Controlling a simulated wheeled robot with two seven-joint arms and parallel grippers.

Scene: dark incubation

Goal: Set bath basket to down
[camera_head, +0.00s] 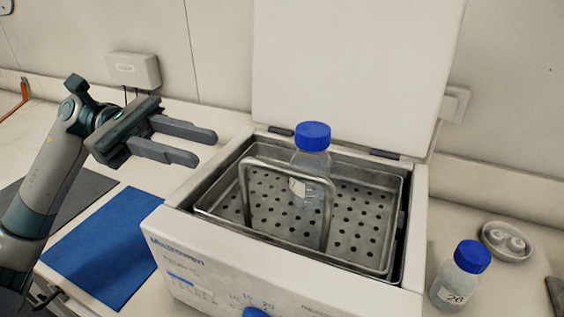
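The bath basket (376,256) is a perforated metal tray with an upright looped handle (290,173). It sits in the opening of the white water bath (180,246), its rim close to the bath's top edge. A clear bottle with a blue cap (312,160) stands in the basket behind the handle. The bath's white lid (345,75) stands open at the back. My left gripper (205,147) is open and empty, left of the bath and apart from the handle, its fingers pointing right. My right gripper is not in view.
A second blue-capped bottle (458,277) stands right of the bath, near a small round metal dish (506,241). Another blue cap (256,313) shows at the bottom edge. A blue mat (108,250) and a dark mat (80,195) lie on the left.

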